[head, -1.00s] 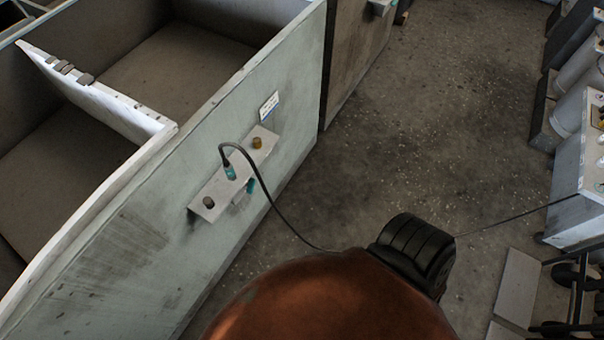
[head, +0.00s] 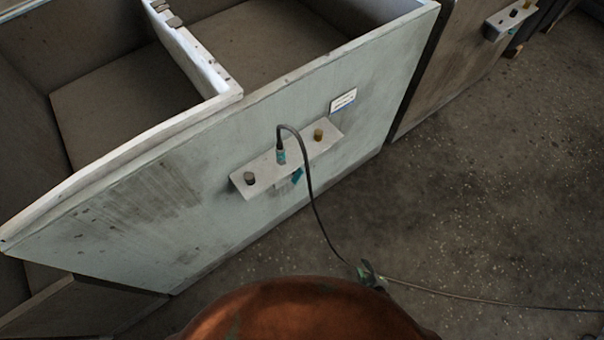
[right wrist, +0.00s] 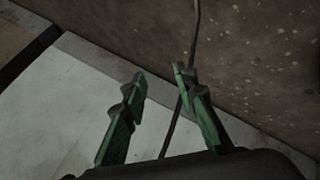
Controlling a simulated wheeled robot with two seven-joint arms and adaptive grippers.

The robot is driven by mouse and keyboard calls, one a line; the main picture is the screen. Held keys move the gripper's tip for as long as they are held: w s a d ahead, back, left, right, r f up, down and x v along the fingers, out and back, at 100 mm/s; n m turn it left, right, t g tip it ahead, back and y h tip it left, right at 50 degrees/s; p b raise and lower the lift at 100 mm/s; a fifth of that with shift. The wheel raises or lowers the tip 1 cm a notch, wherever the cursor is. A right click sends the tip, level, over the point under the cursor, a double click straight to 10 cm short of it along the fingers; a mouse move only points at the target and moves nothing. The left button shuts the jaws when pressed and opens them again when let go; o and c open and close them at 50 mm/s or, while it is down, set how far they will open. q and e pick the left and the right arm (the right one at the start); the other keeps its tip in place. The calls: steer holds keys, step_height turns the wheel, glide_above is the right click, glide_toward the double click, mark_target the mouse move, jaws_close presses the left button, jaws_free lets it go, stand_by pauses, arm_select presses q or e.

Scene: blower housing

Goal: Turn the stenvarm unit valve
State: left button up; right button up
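The blower housing is a pale grey-green box with a front panel (head: 200,190). A light bracket (head: 262,178) on that panel carries a dark knob (head: 250,179), a teal plug (head: 281,156) with a black cable, and a brass-coloured knob (head: 318,135). A small teal lever (head: 297,175) sits at the bracket's lower edge; I cannot tell if it is the valve. My right gripper (head: 368,273) is below and right of the bracket, apart from it. In the right wrist view its green fingers (right wrist: 159,78) are spread with nothing between their tips. My left gripper is not in view.
The black cable (head: 318,215) hangs from the plug, passes by my right gripper and runs right across the floor (head: 480,200). A small label (head: 343,101) is above the bracket. A second housing with a similar bracket (head: 510,20) stands at the upper right.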

steer(key=w+a+r+n+t+y+b, duration=0.3)
steer(key=w+a+r+n, duration=0.45)
steer(key=w+r, duration=0.65)
steer(key=n+t+y+b, duration=0.3)
steer(key=n+y, duration=0.3)
steer(key=n, duration=1)
glide_toward(300, 178)
steer(key=x, duration=0.3)
steer(key=shift+m, duration=0.25)
steer(key=x, duration=0.7)
steer(key=shift+w+a, duration=0.3)
steer(key=shift+w, duration=0.1)
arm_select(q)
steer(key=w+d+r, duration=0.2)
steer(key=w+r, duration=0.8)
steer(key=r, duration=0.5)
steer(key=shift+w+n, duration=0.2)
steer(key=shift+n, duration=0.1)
arm_select(e)
jaws_close()
